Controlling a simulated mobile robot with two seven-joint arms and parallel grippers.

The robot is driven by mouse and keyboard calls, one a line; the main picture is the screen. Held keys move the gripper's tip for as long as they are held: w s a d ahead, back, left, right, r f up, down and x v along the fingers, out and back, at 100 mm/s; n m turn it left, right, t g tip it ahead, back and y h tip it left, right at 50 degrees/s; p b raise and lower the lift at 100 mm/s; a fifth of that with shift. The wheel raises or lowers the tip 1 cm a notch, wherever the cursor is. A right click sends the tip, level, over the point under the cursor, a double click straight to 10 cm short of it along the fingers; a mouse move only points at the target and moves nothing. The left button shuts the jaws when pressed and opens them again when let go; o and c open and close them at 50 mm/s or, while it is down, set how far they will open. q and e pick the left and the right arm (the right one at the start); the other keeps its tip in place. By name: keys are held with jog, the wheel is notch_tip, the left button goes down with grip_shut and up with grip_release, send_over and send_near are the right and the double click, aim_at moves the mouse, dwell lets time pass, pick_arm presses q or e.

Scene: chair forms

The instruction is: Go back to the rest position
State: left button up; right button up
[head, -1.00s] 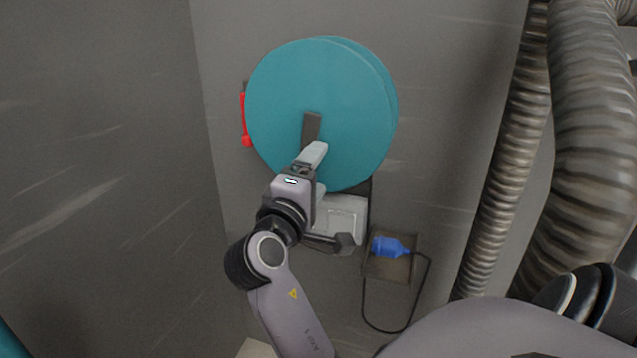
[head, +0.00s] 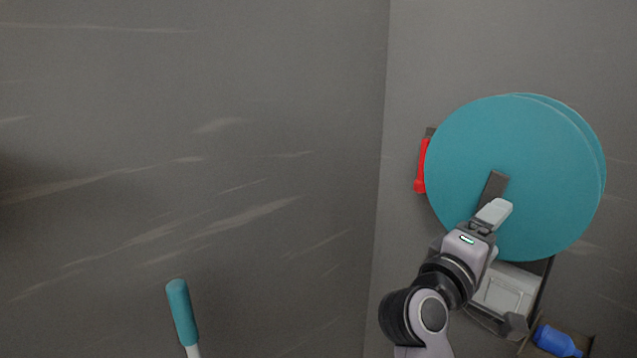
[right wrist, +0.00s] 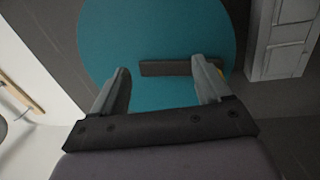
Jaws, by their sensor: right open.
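My right gripper (head: 493,232) is in front of the lower part of a large teal disc (head: 510,150) at the right of the head view. In the right wrist view its two fingers (right wrist: 165,90) are spread apart with nothing between them, and the teal disc (right wrist: 150,35) is beyond them. A dark bar (head: 493,187) lies across the disc's face. I cannot tell whether the fingers touch the disc. My left gripper is not in view.
A red handle (head: 420,165) is left of the disc. A grey box (head: 508,288) is below it, and a blue object (head: 556,340) is at the lower right. A teal-ended rod (head: 181,312) stands at the lower left. The grey wall at left is bare.

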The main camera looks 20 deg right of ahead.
jog(key=shift+n+y, duration=0.7)
jog(key=shift+y, duration=0.2)
jog(key=d+f, duration=0.1)
jog(key=f, duration=0.1)
jog(key=w+d+f, duration=0.1)
jog(key=f, duration=0.1)
jog(key=w+d+f, duration=0.1)
jog(key=d+f, duration=0.1)
jog(key=shift+d+f, duration=0.1)
jog(key=shift+f, duration=0.2)
jog(key=shift+w+d, duration=0.15)
jog(key=shift+d, duration=0.2)
jog(key=shift+w, duration=0.1)
jog(key=shift+r, duration=0.1)
